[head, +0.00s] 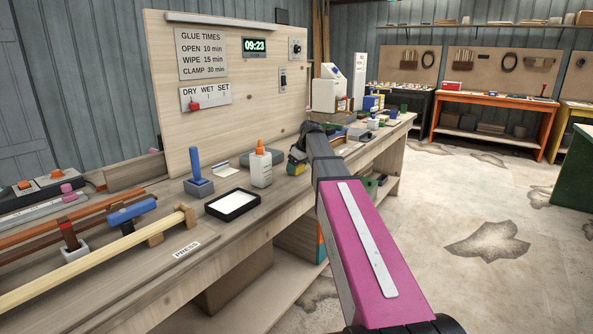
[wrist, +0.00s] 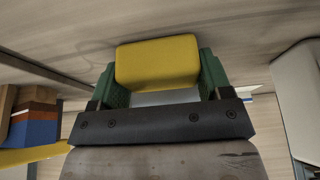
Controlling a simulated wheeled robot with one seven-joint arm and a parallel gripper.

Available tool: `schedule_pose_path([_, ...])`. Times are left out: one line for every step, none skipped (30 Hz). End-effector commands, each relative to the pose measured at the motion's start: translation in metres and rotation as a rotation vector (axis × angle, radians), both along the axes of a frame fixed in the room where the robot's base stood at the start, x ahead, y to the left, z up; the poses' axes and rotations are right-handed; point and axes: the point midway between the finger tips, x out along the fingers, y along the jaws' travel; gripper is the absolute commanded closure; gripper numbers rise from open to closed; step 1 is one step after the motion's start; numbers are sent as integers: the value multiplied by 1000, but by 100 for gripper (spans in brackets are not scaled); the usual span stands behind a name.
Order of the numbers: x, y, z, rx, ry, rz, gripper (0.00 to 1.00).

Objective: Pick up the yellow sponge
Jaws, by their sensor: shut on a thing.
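The yellow sponge (wrist: 158,62) is a small block with rounded edges. In the wrist view my gripper (wrist: 158,72) has its two green finger pads on the sponge's left and right sides and is shut on it. In the head view my gripper (head: 297,161) is at the end of my magenta arm, over the workbench, just right of the glue bottle. Only a little yellow shows there, and my arm hides part of that area. I cannot tell whether the sponge touches the bench.
A white glue bottle (head: 261,165) with an orange cap stands close left of my gripper. A black tray (head: 232,205) and a blue-handled tool (head: 197,174) are further left. White containers (head: 327,92) stand behind on the bench. The floor to the right is open.

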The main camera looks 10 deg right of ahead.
Motion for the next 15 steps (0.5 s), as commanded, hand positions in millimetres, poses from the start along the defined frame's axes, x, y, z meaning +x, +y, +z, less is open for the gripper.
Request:
schedule_pose_path([0,0,0,0,0,0,51])
schedule_pose_path([0,0,0,0,0,0,51])
schedule_pose_path([0,0,0,0,0,0,51])
schedule_pose_path([0,0,1,0,0,0,51])
schedule_pose_path([0,0,1,0,0,0,51])
schedule_pose_path([0,0,3,0,0,0,51])
schedule_pose_path([0,0,5,0,0,0,51])
schedule_pose_path([0,0,7,0,0,0,51])
schedule_pose_path([1,0,12,0,-2,1,51])
schedule_pose_path([1,0,16,0,-2,1,51])
schedule_pose_path([1,0,21,0,-3,0,51])
schedule_pose_path([1,0,27,0,-3,0,51])
schedule_pose_path([1,0,32,-1,-2,0,51])
schedule_pose_path([1,0,38,0,-2,1,51])
schedule_pose_path([1,0,45,0,-3,1,51])
